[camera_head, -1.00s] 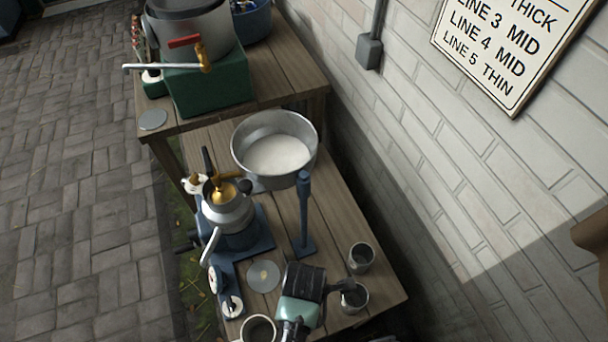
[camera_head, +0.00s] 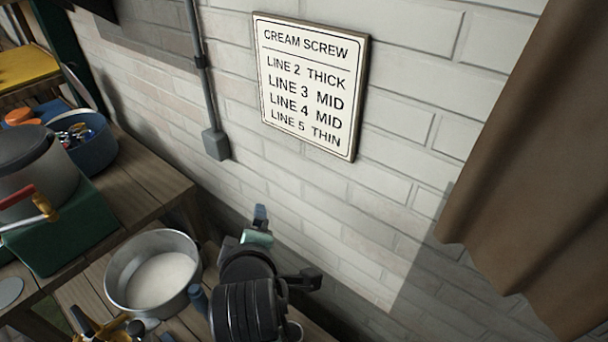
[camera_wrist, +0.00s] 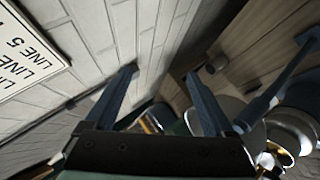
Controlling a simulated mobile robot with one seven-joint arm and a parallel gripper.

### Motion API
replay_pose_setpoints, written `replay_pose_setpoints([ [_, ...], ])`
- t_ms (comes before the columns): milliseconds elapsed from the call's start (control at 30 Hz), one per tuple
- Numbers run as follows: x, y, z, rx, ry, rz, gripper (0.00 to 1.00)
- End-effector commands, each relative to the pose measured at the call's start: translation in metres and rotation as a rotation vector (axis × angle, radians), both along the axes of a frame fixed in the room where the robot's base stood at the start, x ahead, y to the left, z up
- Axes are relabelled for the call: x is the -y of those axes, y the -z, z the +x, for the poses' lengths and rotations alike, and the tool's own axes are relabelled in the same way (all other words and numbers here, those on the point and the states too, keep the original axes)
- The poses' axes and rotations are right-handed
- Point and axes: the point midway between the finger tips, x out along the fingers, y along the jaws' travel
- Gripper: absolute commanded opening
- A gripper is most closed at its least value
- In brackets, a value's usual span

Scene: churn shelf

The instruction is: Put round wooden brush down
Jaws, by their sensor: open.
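My gripper (camera_head: 260,214) is raised in front of the white brick wall, above the back of the wooden table. In the wrist view my gripper (camera_wrist: 161,75) has its two blue fingers spread wide, with nothing held between them. I cannot pick out a round wooden brush in either view. Small pale and yellowish shapes low between the fingers in the wrist view are too unclear to name. My arm hides part of the table in the head view.
A metal pan (camera_head: 117,290) with white contents stands on the table, left of my arm. A green box (camera_head: 62,238) and blue pot (camera_head: 92,155) stand on the bench further left. A sign (camera_head: 308,90) and conduit box (camera_head: 216,144) are on the wall. A brown curtain (camera_head: 515,160) hangs right.

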Motion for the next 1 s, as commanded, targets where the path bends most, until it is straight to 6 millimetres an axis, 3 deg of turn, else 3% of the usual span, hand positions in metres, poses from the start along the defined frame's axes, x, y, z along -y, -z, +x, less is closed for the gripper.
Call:
replay_pose_setpoints([
  [33,0.008,-0.055,0.015,0.130,0.070,0.114,0.88],
  [167,0.031,-0.187,0.022,0.437,0.185,0.441,0.88],
  [200,0.038,-0.227,0.017,0.529,0.201,0.546,0.88],
  [300,0.057,-0.319,-0.011,0.746,0.194,0.804,0.88],
  [433,0.076,-0.406,-0.062,0.958,0.116,1.082,0.88],
  [500,0.082,-0.435,-0.087,1.032,0.063,1.189,0.88],
  [633,0.088,-0.463,-0.115,1.103,-0.006,1.301,0.88],
  [1000,0.089,-0.469,-0.121,1.114,-0.022,1.328,0.88],
])
